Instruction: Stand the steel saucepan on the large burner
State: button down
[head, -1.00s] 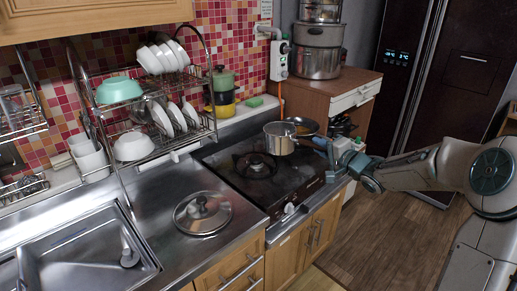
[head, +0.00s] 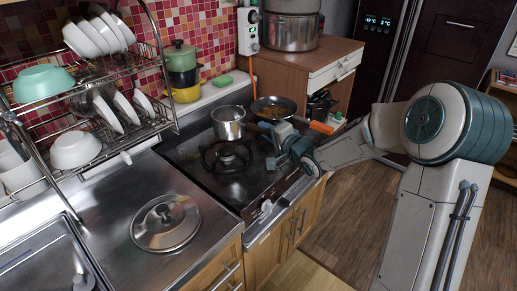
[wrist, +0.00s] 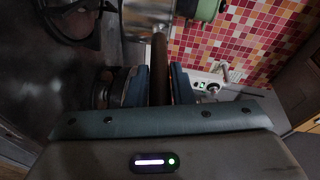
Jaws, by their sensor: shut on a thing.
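The steel saucepan (head: 229,124) is upright at the back of the black stove, behind the large burner (head: 226,156) in the head view. I cannot tell whether its base touches the hob or hangs above it. My gripper (head: 279,142) is to the right of the saucepan. In the wrist view, my gripper (wrist: 159,88) is shut on the saucepan's brown handle (wrist: 159,55), with a finger on each side. The saucepan's steel side shows above the handle there, partly cut off. The burner's dark grate (wrist: 72,22) is at the upper left and looks empty.
Green and yellow pots (head: 182,75) stand behind the stove. A steel lid (head: 166,222) lies on the counter to the left. A loaded dish rack (head: 90,95) is at the left.

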jog(key=shift+s+a+f, duration=0.15)
jog(key=shift+a+f, duration=0.15)
jog(key=shift+f, duration=0.55)
jog(key=shift+s+a+f, duration=0.15)
jog(key=shift+a+f, duration=0.2)
jog(key=shift+f, duration=0.55)
jog(key=shift+s+a+f, duration=0.15)
jog(key=shift+a+f, duration=0.15)
jog(key=shift+f, duration=0.55)
jog(key=shift+f, duration=0.2)
jog(key=c, duration=1.3)
grip_release()
